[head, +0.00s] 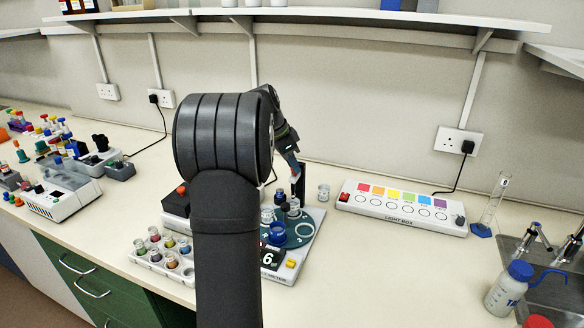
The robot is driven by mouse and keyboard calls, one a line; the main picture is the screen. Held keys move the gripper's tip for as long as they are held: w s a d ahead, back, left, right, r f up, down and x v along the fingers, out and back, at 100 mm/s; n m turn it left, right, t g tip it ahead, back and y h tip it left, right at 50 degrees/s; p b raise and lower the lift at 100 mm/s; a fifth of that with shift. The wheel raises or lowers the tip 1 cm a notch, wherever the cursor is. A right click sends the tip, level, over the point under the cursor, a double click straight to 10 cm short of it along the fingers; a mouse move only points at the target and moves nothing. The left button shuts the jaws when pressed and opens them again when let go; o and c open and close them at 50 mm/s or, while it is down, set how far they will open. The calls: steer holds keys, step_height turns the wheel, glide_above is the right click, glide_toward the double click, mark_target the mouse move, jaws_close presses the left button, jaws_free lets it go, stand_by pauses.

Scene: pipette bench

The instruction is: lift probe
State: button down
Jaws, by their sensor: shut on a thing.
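My gripper (298,182) points down over the right rear part of the meter's blue-green plate (304,238), and my own arm hides much of it. It is shut on the probe, a small slim piece (294,205) at the fingertips. The probe's lower end is near the small vessels on the plate; I cannot tell whether it is inside one or clear of it. The meter (284,275) has a dark display with a bright digit and a yellow button. A blue ring-shaped vessel (277,234) stands on the plate in front of the probe.
A small clear beaker (323,193) stands just right of the gripper. A light box (402,207) with coloured squares lies further right. A rack of coloured vials (158,262) is at the left front. A wash bottle (508,288) stands by the sink.

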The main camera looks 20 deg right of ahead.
steer(key=shift+r, duration=0.3)
steer(key=c, duration=1.5)
jaws_free()
steer(key=v, duration=1.7)
steer(key=shift+a+r, duration=0.15)
steer(key=x, duration=1.6)
steer(key=shift+f, duration=0.35)
steer(key=shift+d+f, duration=0.35)
steer(key=shift+f, duration=0.3)
